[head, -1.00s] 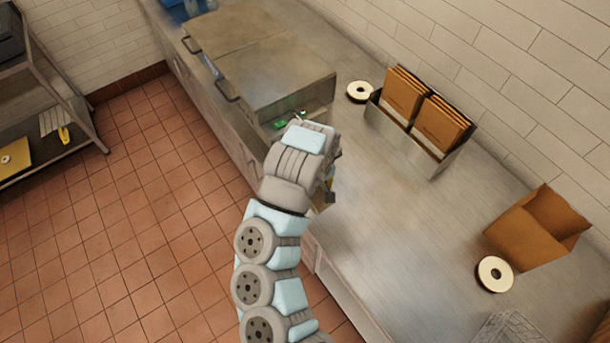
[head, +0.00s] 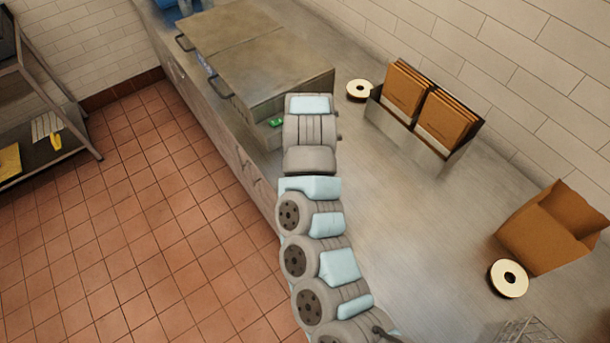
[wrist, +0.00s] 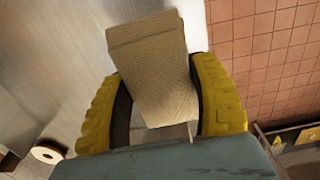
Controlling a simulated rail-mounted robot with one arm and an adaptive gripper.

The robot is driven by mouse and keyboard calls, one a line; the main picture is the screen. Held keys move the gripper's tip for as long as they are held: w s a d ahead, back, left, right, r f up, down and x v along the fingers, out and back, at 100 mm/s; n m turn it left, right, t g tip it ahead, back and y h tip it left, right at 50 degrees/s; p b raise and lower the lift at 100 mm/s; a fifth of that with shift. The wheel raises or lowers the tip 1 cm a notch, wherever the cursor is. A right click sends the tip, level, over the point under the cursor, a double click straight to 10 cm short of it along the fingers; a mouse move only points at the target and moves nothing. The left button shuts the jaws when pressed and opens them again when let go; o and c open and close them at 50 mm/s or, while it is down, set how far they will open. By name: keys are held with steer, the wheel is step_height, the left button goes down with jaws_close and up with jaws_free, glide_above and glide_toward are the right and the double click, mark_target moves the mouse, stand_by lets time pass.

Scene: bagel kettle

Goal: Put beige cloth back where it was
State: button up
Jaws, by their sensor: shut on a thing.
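The beige cloth (wrist: 152,72) is a folded, textured piece in the wrist view. It lies between the two yellow fingers of my gripper (wrist: 158,88), which is shut on it. Its far end sticks out beyond the fingertips, over the steel counter and near the counter's edge in that view. In the head view my own arm hides both the gripper and the cloth. The wrist end of the arm is in front of the steel box at the back of the counter. I cannot tell how high the cloth is above the counter.
The steel counter (head: 400,225) carries a lidded steel box (head: 275,65), a holder with brown folded packets (head: 445,122), an open brown bag (head: 550,232) and two tape rolls (head: 508,278) (head: 359,90). A wire basket (head: 527,332) is at the lower right. Mid-counter is clear.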

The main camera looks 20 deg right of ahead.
steer(key=shift+w+d+f+b, duration=0.25)
steer(key=shift+w+b, duration=0.25)
steer(key=shift+b, duration=0.15)
steer(key=shift+d+f+b, duration=0.1)
steer(key=shift+f+b, duration=0.35)
steer(key=shift+b, duration=0.25)
steer(key=shift+w+f, duration=0.3)
steer(key=shift+w, duration=0.2)
steer(key=shift+w+d+f+b, duration=0.15)
steer(key=shift+w+f+b, duration=0.25)
steer(key=shift+f, duration=0.2)
steer(key=shift+w+d+f, duration=0.15)
steer(key=shift+w+f, duration=0.65)
steer(key=shift+f, duration=0.15)
steer(key=shift+w+d+f, duration=0.1)
steer(key=shift+w+f, duration=0.65)
steer(key=shift+f, duration=0.15)
steer(key=shift+w+d+f, duration=0.1)
steer(key=shift+f, duration=1.5)
steer(key=shift+f, duration=0.15)
steer(key=o, duration=1.1)
